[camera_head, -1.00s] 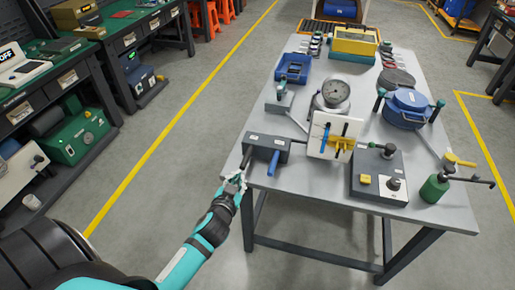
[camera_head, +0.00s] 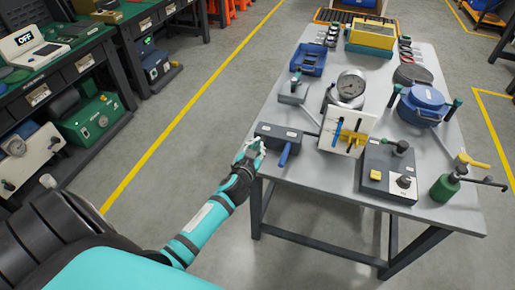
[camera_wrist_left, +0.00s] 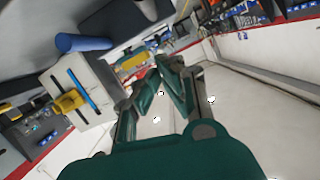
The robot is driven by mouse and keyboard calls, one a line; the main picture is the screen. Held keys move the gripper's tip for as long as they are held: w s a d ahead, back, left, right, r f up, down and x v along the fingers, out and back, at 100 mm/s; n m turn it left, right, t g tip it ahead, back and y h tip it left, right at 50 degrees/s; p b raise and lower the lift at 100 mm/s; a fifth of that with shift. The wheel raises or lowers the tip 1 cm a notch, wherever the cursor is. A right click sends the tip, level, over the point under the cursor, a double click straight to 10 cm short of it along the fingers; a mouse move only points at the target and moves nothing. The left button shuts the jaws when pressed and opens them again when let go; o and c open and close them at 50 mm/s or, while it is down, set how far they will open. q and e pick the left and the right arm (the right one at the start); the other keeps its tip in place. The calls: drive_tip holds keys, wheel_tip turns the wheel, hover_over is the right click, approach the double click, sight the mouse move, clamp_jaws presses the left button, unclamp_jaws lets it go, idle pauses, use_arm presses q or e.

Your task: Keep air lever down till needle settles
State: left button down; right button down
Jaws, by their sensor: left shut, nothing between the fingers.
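A dark grey box (camera_head: 275,133) sits at the near left corner of the table. A blue lever (camera_head: 284,155) juts from its front, angled down; it also shows in the wrist view (camera_wrist_left: 82,43). My left gripper (camera_head: 256,146) is shut and empty at the left end of the box, by the table edge. In the wrist view its green fingers (camera_wrist_left: 163,76) are together. I cannot tell whether it touches the box or the short black lever there, which it hides. A round gauge (camera_head: 351,84) stands behind; its needle is too small to read. My right gripper is out of view.
A white panel (camera_head: 330,131) with blue and yellow sliders stands right of the box, also in the wrist view (camera_wrist_left: 92,75). A grey box with a yellow button (camera_head: 375,175), a blue pot (camera_head: 424,97) and a green bottle (camera_head: 444,187) are further right. The floor left is free.

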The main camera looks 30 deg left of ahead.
sight(257, 150)
use_arm(q)
drive_tip(key=f, duration=0.1)
drive_tip(key=w+a+f, duration=0.1)
drive_tip(key=f, duration=0.1)
drive_tip(key=w+f, duration=0.1)
drive_tip(key=shift+w+a+f+b, duration=0.2)
drive_tip(key=shift+a+f+b, duration=0.1)
drive_tip(key=shift+b, duration=0.1)
